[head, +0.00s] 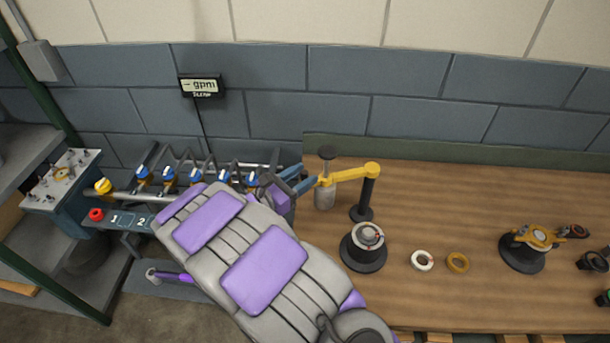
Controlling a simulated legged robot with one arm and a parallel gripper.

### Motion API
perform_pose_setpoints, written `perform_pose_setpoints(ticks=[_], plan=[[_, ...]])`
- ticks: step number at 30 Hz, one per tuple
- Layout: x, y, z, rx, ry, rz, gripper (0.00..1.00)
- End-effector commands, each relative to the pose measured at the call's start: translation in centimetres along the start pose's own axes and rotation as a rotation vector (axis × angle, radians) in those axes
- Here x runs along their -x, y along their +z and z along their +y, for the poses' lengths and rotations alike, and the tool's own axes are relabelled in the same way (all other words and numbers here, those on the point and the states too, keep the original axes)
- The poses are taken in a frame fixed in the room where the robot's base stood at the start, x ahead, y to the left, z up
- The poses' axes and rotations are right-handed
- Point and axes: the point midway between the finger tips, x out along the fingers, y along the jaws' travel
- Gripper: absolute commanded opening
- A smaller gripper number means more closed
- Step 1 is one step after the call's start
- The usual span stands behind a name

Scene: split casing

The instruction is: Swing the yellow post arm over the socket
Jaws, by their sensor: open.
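The yellow post arm (350,174) reaches left from the top of a black post (367,195) on the wooden bench. Its left end carries a dark knob above and a grey cylinder (325,196) below. What looks like the socket, a round grey part on a black base (363,258), stands in front of the post. The arm's free end is up and left of this socket, not over it. My gripper (308,177) is open, with its blue fingers pointing right, just left of the yellow arm's free end. I cannot tell whether they touch it.
A white ring (422,260) and a brass ring (457,262) lie right of the socket. A black-based fixture with yellow parts (538,237) stands farther right. A pipe rack with blue valves (195,175) is at left. The wooden bench (450,205) is clear behind the rings.

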Motion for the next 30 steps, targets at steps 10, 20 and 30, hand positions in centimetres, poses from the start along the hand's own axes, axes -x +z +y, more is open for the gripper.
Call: perform_pose_setpoints(ticks=[10, 20, 30], plan=[[-1.6, 0.0, 0.3, 0.001, 0.002, -0.003, 0.46], [-1.9, 0.0, 0.0, -0.001, 0.001, 0.0, 0.31], [-1.7, 0.0, 0.2, 0.0, 0.001, -0.001, 0.0]])
